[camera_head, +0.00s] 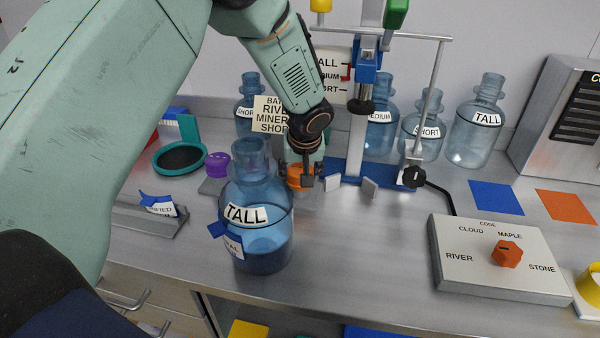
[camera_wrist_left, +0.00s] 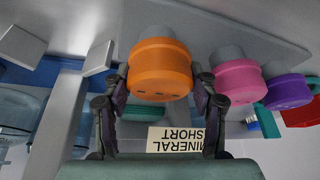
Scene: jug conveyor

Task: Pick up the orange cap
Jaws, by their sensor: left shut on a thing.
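The orange cap (camera_head: 296,182) is partly hidden by my left gripper (camera_head: 300,173) in the head view, behind and right of the tall blue jug. In the left wrist view the orange cap (camera_wrist_left: 160,70) fills the space between the two dark fingers of my left gripper (camera_wrist_left: 160,88). The gripper is shut on the cap, a finger on each side. A grey peg (camera_wrist_left: 153,32) shows right against the cap; I cannot tell whether the cap is clear of it. My right gripper is not in view.
A jug labelled TALL (camera_head: 262,215) stands close in front. A pink cap (camera_wrist_left: 238,80) and a purple cap (camera_wrist_left: 287,90) sit beside the orange one. A blue-based stand (camera_head: 355,170) rises just right of the gripper. A code box (camera_head: 495,258) lies at right.

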